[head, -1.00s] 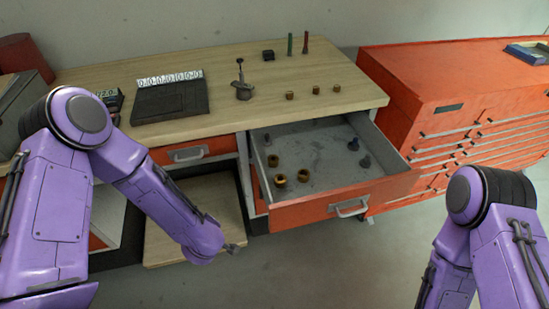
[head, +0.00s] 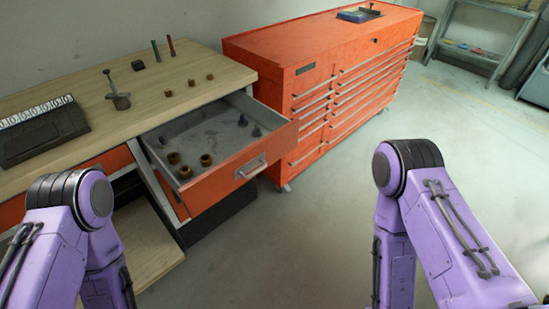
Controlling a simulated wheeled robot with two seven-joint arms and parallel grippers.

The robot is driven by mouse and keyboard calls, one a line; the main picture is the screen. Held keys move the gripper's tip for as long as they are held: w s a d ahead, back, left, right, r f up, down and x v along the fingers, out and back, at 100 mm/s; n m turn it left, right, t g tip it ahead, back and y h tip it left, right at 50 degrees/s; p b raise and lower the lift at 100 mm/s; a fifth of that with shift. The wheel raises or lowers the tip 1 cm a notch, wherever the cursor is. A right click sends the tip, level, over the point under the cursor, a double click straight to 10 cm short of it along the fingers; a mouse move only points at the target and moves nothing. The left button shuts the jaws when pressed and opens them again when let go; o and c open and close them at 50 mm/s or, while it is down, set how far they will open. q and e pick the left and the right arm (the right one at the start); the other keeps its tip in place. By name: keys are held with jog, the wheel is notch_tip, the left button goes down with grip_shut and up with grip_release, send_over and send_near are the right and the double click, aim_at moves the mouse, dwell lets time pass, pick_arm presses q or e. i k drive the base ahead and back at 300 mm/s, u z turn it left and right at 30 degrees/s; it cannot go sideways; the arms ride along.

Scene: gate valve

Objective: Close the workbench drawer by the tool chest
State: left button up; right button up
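The workbench drawer (head: 224,177) is pulled out, with its orange front and silver handle (head: 251,168) facing the lower right. Inside its grey tray lie several brass nuts (head: 206,160) and dark bolts (head: 242,121). The wooden-topped workbench (head: 217,79) is at the left. The orange tool chest (head: 268,54) stands just right of the open drawer. My two purple arms show at the lower left and lower right, both apart from the drawer. Neither gripper is in view.
On the bench top stand a dark box with a row of white dials (head: 45,133), a small grey stand (head: 118,97) and several brass fittings (head: 191,83). A blue tray (head: 358,15) lies on the chest. The floor right of the drawer is clear.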

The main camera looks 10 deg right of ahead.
aim_at(213, 129)
jog(key=z, duration=0.3)
jog(key=i, duration=1.05)
jog(key=u, duration=0.5)
